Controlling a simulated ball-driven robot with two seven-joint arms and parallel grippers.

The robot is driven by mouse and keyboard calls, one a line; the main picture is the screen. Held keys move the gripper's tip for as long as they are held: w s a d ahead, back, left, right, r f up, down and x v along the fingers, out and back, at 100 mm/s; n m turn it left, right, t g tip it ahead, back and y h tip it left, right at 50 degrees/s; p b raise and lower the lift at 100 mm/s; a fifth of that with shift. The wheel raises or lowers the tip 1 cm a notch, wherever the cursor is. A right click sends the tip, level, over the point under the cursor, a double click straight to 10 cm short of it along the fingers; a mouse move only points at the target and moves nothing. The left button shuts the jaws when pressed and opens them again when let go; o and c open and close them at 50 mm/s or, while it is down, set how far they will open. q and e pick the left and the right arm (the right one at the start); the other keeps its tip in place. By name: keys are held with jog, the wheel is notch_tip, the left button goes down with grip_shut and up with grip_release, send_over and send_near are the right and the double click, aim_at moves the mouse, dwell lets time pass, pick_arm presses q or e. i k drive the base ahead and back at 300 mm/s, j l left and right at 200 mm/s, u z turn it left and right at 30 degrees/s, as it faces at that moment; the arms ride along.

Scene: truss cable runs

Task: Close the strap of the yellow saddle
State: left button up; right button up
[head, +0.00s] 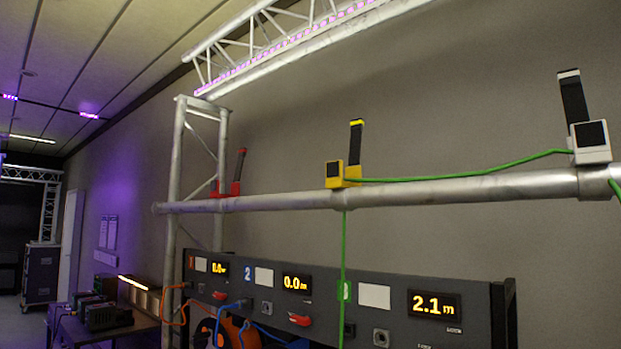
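The yellow saddle (335,175) sits on the horizontal metal tube (450,188), near the middle of the head view. Its black strap (356,143) with a yellow tip stands up, open, behind the saddle. A green cable (440,177) runs from the white saddle (590,142) at the right to the yellow saddle. A green length also hangs down from the tube below the yellow saddle to the panel. Whether the cable lies inside the yellow saddle's channel is too small to tell. Neither gripper is in view.
A red saddle (227,188) with its strap raised sits farther left on the tube. The white saddle's strap is also up. Below stands a dark panel (400,275) with numbered displays, red levers and orange and blue cables. Space around the yellow saddle above the tube is clear.

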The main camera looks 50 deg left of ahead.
aim_at(356, 125)
jog(key=l+u, duration=0.1)
jog(key=u, duration=0.35)
jog(key=i+l+u, duration=0.1)
jog(key=u, duration=0.35)
jog(key=l+u, duration=0.15)
jog(key=u, duration=0.3)
jog(key=l+u, duration=0.15)
jog(key=u, duration=0.3)
jog(key=l+u, duration=0.1)
jog(key=l, duration=0.25)
jog(key=i+j+z, duration=0.1)
jog(key=z, duration=1.55)
jog(key=k+j+z, duration=0.1)
jog(key=j+z, duration=0.35)
jog(key=k+j+z, duration=0.15)
jog(key=j+z, duration=0.25)
jog(key=k+j+z, duration=0.2)
jog(key=j+z, duration=0.25)
jog(key=k+j+z, duration=0.2)
jog(key=z, duration=0.2)
